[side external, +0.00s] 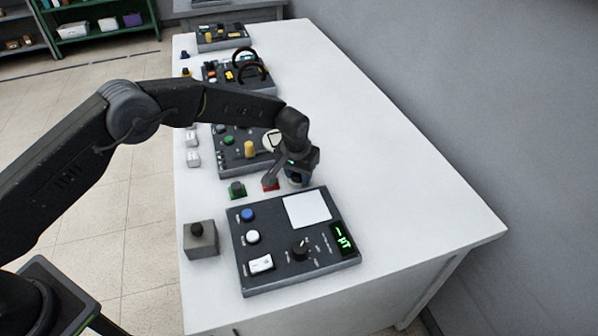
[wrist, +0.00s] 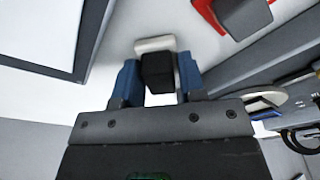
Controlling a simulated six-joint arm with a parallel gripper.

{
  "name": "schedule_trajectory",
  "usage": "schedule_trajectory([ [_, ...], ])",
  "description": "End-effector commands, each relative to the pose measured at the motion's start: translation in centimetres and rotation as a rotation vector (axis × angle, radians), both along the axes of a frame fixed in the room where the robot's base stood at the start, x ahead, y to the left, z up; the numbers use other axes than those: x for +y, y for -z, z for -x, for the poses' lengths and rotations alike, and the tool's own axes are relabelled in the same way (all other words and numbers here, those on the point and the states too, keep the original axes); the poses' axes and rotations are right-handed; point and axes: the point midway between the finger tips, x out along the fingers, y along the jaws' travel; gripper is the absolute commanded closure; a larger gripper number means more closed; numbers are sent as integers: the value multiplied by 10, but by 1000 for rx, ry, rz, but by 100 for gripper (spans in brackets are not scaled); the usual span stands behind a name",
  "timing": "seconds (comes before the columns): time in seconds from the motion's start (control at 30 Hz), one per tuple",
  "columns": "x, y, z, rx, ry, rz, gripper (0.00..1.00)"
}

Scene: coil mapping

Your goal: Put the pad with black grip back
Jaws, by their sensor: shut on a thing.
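My gripper (wrist: 158,78) shows in the wrist view with its blue fingers closed on a black grip (wrist: 157,71). The grip stands on a pale pad (wrist: 155,45), whose edge shows past it. In the side view my gripper (side external: 296,180) is low over the white table, just behind the near control panel. The held pad is mostly hidden there, and I cannot tell whether it touches the table. A red pad with a dark grip (side external: 270,183) lies just left of my gripper, and a green pad with a dark grip (side external: 237,190) farther left.
The near control panel (side external: 285,275) has a white square plate (side external: 307,209), buttons, a dial and a lit green display. A grey box with a black knob (side external: 200,240) stands left of it. More panels line the table behind. The table's right side (side external: 400,190) is clear.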

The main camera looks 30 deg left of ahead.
Motion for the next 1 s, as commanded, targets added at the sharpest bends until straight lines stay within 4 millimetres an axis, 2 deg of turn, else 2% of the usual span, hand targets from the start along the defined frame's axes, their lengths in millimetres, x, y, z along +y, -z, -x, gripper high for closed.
schedule_trajectory([
  [0.3,0,3,0,-1,0,0,85],
  [0.33,0,2,0,-2,0,0,60],
  [0.57,0,2,0,-1,0,0,38],
  [0.83,0,0,0,-2,0,1,37],
  [1.0,0,-18,1,-5,0,2,37],
])
